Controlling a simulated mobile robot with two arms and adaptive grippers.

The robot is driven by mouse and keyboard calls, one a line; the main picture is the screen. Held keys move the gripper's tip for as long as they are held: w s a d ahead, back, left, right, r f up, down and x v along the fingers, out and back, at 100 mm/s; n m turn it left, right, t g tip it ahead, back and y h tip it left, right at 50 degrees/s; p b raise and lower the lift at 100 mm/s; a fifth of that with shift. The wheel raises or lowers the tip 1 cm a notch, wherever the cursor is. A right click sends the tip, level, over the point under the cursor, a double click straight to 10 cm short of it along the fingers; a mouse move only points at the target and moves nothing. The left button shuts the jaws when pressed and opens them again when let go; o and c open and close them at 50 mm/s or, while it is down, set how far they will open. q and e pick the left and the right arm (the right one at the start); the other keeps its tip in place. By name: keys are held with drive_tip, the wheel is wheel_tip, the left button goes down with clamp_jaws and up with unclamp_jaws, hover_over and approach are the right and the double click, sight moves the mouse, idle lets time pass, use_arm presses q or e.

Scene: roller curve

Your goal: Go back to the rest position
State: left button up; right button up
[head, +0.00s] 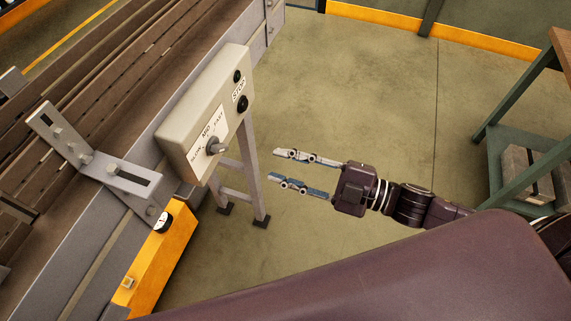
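My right gripper (297,172) is open and empty. Its two fingers point left, and it hangs over the bare floor to the right of the control box (187,128). It is apart from the box and touches nothing. The box is pale, with a selector knob labelled SLOW, MID and FAST, a STOP label and dark round buttons. My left gripper is not in the head view.
A conveyor (150,62) with a grey side frame runs along the left. A metal bracket (110,172) and an orange box (150,268) with a gauge are on its near side. A green-framed table (515,103) stands at right. The floor (350,95) between is clear.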

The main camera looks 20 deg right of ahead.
idle(0.5)
drive_tip(key=w+d+f+m+t+h, duration=0.1)
drive_tip(key=w+d+f+m+h, duration=0.15)
drive_tip(key=d+f, duration=0.4)
drive_tip(key=w+d+f+m+h, duration=0.2)
drive_tip(key=d+f+m+h, duration=0.15)
drive_tip(key=f, duration=0.55)
drive_tip(key=w+d+f+m+t+h, duration=0.1)
drive_tip(key=w+d+f+m+h, duration=0.2)
drive_tip(key=f, duration=0.5)
drive_tip(key=s+d+f+m+g+h, duration=0.15)
drive_tip(key=s+d+f, duration=0.25)
drive_tip(key=f, duration=0.4)
drive_tip(key=s+d+f+m+g+h, duration=0.1)
drive_tip(key=s+d+f+m+h, duration=0.2)
drive_tip(key=f, duration=0.6)
drive_tip(key=s+a+f+m+g+h+b, duration=0.1)
drive_tip(key=s+f+g, duration=0.2)
drive_tip(key=s+f, duration=0.6)
drive_tip(key=s+a+f+m+g, duration=0.1)
drive_tip(key=s+f+m+g, duration=0.15)
drive_tip(key=s+f, duration=0.65)
drive_tip(key=s+a+f+g, duration=0.1)
drive_tip(key=s+a, duration=0.1)
drive_tip(key=s, duration=0.5)
drive_tip(key=s+a+f+g, duration=0.1)
drive_tip(key=s+a+g, duration=0.1)
drive_tip(key=s, duration=0.5)
drive_tip(key=shift+a+g, duration=0.3)
drive_tip(key=shift+a, duration=0.3)
